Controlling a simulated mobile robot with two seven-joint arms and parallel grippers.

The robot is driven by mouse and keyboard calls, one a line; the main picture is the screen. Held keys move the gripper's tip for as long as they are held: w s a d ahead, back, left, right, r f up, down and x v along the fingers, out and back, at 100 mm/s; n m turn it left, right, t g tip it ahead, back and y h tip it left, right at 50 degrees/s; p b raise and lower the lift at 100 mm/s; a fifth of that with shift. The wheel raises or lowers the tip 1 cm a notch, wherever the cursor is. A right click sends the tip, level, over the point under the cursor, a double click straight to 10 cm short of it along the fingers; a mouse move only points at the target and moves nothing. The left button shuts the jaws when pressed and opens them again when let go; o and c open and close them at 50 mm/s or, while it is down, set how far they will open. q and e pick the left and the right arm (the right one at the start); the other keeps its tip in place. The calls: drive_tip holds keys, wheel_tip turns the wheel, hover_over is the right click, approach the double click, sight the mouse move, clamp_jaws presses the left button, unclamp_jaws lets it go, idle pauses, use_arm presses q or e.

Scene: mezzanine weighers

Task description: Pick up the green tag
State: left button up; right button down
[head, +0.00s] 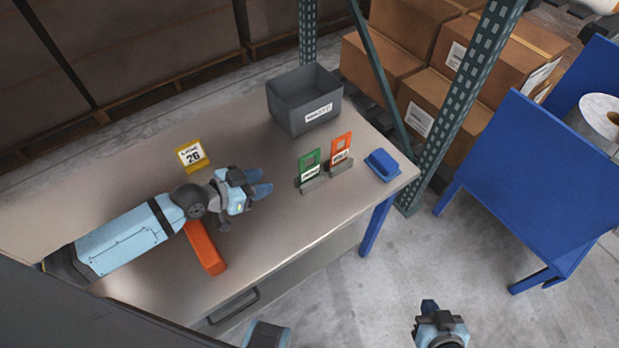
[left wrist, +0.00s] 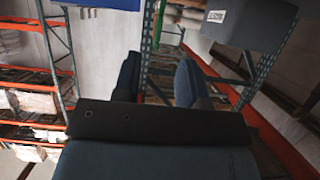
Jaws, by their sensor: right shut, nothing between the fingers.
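The green tag (head: 309,168) stands upright in a small grey holder (head: 313,185) on the table, in the middle of the head view. My left gripper (head: 264,182) is low over the table to the left of the tag, apart from it, with its fingers pointing toward it. Its two blue fingers are spread and empty; they also show apart in the left wrist view (left wrist: 160,78). I cannot make out the green tag clearly in that view. My right gripper (head: 430,304) is shut and empty, beyond the table's front edge at the lower right.
An orange tag (head: 341,147) stands in its own holder just right of the green one. A blue dish (head: 382,164) lies further right. A grey bin (head: 304,101) stands behind. A yellow "26" sign (head: 192,155) and an orange bar (head: 205,248) are near my left arm.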

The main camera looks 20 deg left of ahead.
use_arm(q)
approach(305, 169)
drive_tip(key=a+x, duration=0.1)
drive_tip(key=x, duration=0.4)
drive_tip(key=p+x, duration=0.1)
drive_tip(key=x, duration=0.5)
drive_tip(key=shift+s+d, duration=0.1)
drive_tip(key=shift+s, duration=0.05)
drive_tip(key=shift+r, duration=0.1)
clamp_jaws()
